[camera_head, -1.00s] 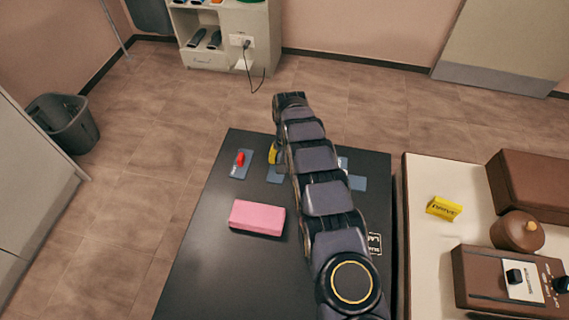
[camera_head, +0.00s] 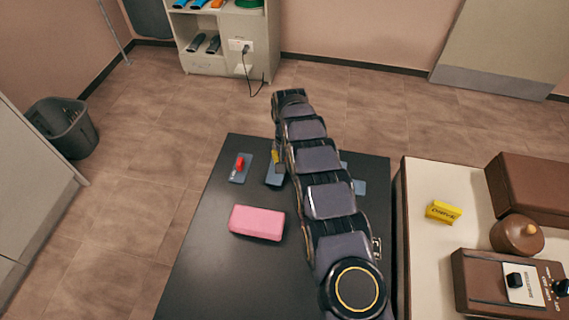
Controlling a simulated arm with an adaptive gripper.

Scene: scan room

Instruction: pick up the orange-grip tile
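A blue-grey tile (camera_head: 236,178) with a red-orange grip (camera_head: 240,163) lies near the back left of the dark table. To its right is another blue-grey tile (camera_head: 272,182), with a yellow piece (camera_head: 275,157) and a small grey-brown piece showing at my arm's left edge. I cannot tell whether these pieces belong to the tile or to my gripper. Part of another blue tile (camera_head: 359,187) shows right of my arm; its grip is hidden. My arm reaches over the table and hides most of the space between. My gripper's fingers cannot be made out behind the arm.
A pink block (camera_head: 257,223) lies on the dark table (camera_head: 205,265), left of my arm. A cream-topped table (camera_head: 425,255) to the right holds a yellow block (camera_head: 443,212), a brown knob and a brown control box. The table's front left is clear.

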